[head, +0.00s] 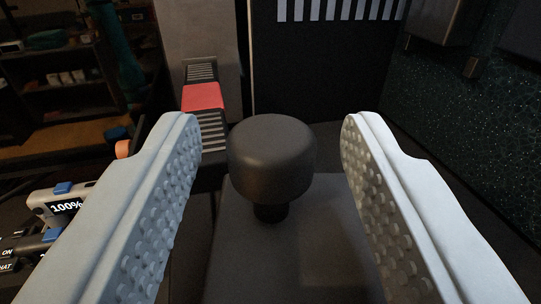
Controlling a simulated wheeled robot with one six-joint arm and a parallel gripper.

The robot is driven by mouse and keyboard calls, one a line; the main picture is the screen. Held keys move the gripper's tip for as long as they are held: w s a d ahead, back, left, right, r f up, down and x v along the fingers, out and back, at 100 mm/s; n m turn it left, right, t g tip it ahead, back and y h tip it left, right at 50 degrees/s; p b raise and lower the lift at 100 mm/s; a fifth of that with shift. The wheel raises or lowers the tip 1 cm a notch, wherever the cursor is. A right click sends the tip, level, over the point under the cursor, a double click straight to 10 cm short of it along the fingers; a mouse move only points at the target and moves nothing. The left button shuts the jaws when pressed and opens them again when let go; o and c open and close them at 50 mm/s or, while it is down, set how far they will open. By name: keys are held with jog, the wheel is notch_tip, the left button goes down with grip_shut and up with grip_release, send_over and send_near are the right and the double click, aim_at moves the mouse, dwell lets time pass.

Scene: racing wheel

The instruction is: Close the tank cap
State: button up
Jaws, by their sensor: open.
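A dark, rounded knob-like cap (272,160) stands upright on a short narrow neck in the middle of the head view. Below it is a dark grey block-like body (290,250), which looks like the tank. My gripper (272,140) is open, with one pale, studded finger on each side of the cap. A gap shows between each finger and the cap in the picture. I cannot tell how far ahead of the fingertips the cap is. Whether the cap is tight on the neck does not show.
A red block (202,97) on a striped strip lies behind the cap. Dark shelves (55,90) stand at the far left. A dark speckled wall (480,120) is at the right.

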jog(key=shift+s, duration=0.1)
jog(key=s+d, duration=0.1)
jog(key=s, duration=1.6)
jog(key=shift+s, duration=0.1)
